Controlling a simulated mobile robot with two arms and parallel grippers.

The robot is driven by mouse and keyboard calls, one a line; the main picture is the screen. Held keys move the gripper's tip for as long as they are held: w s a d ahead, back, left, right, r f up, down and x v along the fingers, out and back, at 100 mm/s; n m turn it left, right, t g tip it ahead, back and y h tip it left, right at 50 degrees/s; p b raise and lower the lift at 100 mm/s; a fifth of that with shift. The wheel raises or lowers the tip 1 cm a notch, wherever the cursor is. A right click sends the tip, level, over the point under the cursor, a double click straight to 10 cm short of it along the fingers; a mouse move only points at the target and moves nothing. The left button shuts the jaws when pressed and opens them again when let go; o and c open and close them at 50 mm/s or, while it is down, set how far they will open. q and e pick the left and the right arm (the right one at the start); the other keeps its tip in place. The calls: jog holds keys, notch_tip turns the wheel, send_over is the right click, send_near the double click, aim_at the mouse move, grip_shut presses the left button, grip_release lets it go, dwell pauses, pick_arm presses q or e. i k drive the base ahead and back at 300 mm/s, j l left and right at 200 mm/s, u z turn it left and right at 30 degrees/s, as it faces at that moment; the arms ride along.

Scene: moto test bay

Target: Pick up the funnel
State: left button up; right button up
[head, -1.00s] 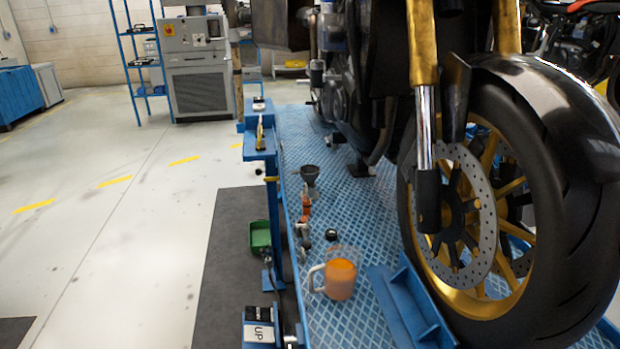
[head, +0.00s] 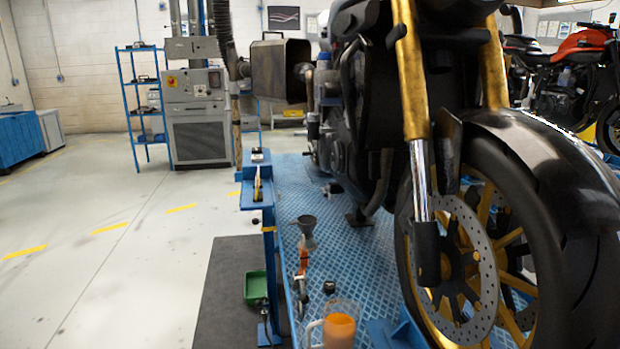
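The funnel (head: 307,226) is grey and stands wide mouth up near the left edge of the blue lift platform (head: 340,268). Its lower end meets or stands just behind an orange-handled tool (head: 303,262); I cannot tell whether they touch. Neither of my grippers is in the head view.
A jug with orange liquid (head: 339,330) and a small black cap (head: 329,287) sit nearer on the platform. The motorcycle's front wheel (head: 480,250) fills the right. A blue post with a shelf (head: 262,190) stands left of the funnel. The floor at left is clear.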

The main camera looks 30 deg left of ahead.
aim_at(307, 223)
jog(key=j+u, duration=0.1)
jog(key=u, duration=1.45)
jog(key=i+j, duration=0.15)
jog(key=j, duration=0.25)
jog(key=i+j+u, duration=0.1)
jog(key=j, duration=0.3)
jog(key=i+j, duration=0.15)
jog(key=j, duration=0.25)
jog(key=i+j+u, duration=0.1)
jog(key=j, duration=0.3)
jog(key=i+j, duration=0.15)
jog(key=i, duration=0.4)
jog(key=i+j+z, duration=0.1)
jog(key=i, duration=0.4)
jog(key=i+j, duration=0.15)
jog(key=i, duration=0.4)
jog(key=i+z, duration=0.4)
jog(key=i+j+z, duration=0.1)
jog(key=i+z, duration=0.25)
jog(key=i+j+z, duration=0.2)
jog(key=i+z, duration=0.2)
jog(key=k+j, duration=0.05)
